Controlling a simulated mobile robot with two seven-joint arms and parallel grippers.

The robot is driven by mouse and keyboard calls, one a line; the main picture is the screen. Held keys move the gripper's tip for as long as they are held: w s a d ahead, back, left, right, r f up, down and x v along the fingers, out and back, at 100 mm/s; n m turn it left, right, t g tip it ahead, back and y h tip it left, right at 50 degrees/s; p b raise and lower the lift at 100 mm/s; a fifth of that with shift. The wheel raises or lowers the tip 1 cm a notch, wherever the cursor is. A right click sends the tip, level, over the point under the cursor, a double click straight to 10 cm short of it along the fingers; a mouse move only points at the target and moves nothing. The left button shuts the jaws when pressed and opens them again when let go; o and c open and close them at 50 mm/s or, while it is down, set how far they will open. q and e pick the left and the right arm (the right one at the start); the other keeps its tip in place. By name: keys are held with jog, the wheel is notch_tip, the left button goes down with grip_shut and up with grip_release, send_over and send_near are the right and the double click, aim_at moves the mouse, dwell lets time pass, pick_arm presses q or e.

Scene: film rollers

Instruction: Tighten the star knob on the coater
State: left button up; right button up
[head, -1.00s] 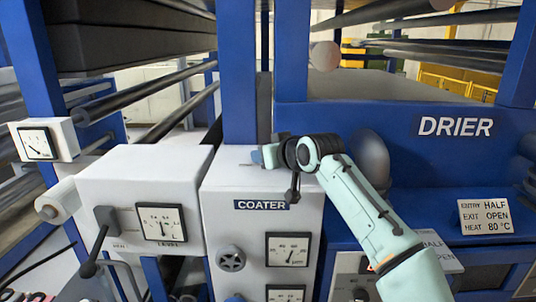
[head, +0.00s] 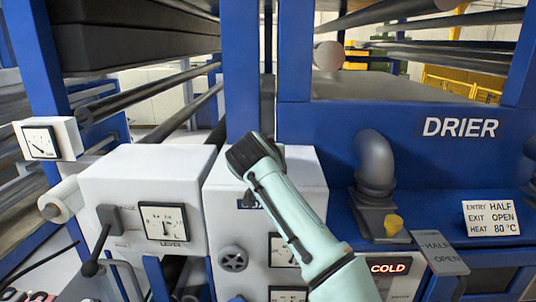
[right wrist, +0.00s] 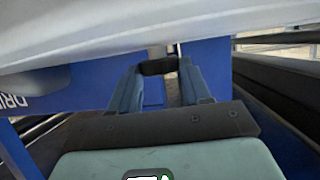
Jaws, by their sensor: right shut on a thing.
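The coater is the white cabinet (head: 222,212) in the middle of the head view; my right arm covers part of its front and its label. My right wrist is over the cabinet's top, and it hides the gripper in that view. In the right wrist view my right gripper (right wrist: 159,73) has its two blue fingers shut on a small dark piece, seemingly the star knob (right wrist: 158,67). A pale post shows behind it. The knob's lobes cannot be made out. My left gripper is not in view.
A white box with a level dial (head: 163,222) and a lever stands to the left. The blue drier (head: 440,175) with a grey elbow pipe (head: 374,160) is to the right.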

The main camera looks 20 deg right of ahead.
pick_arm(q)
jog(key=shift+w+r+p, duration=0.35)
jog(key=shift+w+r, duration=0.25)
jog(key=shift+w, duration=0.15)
pick_arm(e)
jog(key=shift+w+a+m+g+h, duration=0.1)
jog(key=shift+m+g+h, duration=0.3)
jog(key=shift+m+h, duration=0.15)
jog(key=shift+w+a+m+g+h, duration=0.1)
jog(key=shift+m+g+h, duration=0.3)
jog(key=shift+m+h, duration=0.15)
jog(key=o, duration=1.1)
jog(key=shift+c, duration=0.2)
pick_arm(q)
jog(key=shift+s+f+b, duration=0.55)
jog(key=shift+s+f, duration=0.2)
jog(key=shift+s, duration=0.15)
pick_arm(e)
jog(key=v, duration=1.3)
jog(key=shift+s+a+r, duration=0.1)
